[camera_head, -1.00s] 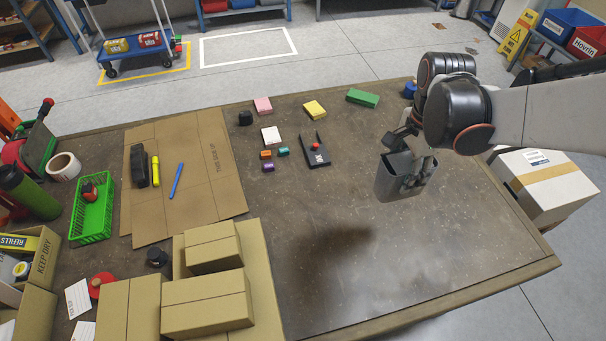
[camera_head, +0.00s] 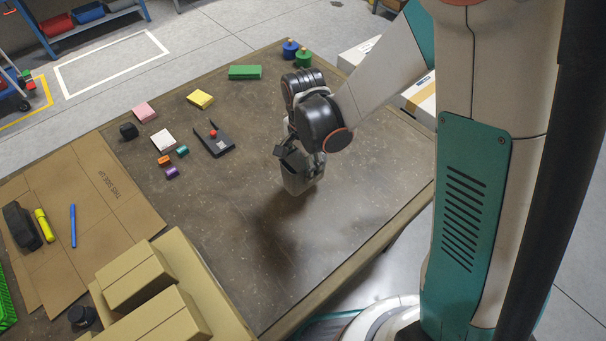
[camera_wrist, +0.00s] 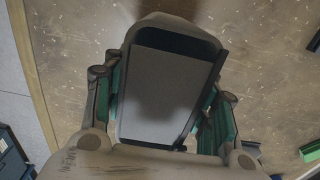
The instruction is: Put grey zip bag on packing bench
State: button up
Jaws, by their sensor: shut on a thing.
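The grey zip bag (camera_head: 298,183) hangs from my gripper (camera_head: 303,160) above the right part of the brown packing bench (camera_head: 225,225). It looks like an upright grey pouch, and a dark shadow lies on the bench to its lower left. My gripper is shut on the bag. In the wrist view the bag (camera_wrist: 155,98) fills the middle between my fingers, with the bench surface (camera_wrist: 265,75) behind it. The bag's underside is hidden, and the exact gap to the bench cannot be told.
Small blocks, a green box (camera_head: 244,72) and a black holder (camera_head: 215,141) lie on the bench's far side. Cardboard boxes (camera_head: 138,276) and a flat cardboard sheet (camera_head: 90,205) take up the left. The bench's middle and front right are clear. White boxes (camera_head: 422,93) stand beyond the right edge.

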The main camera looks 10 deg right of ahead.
jog(key=shift+f+b, duration=0.65)
jog(key=shift+f, duration=1.55)
jog(key=shift+f, duration=0.15)
jog(key=o, duration=1.3)
notch_tip(320, 180, up, 12)
jog(key=p, duration=0.4)
jog(key=shift+r, duration=0.2)
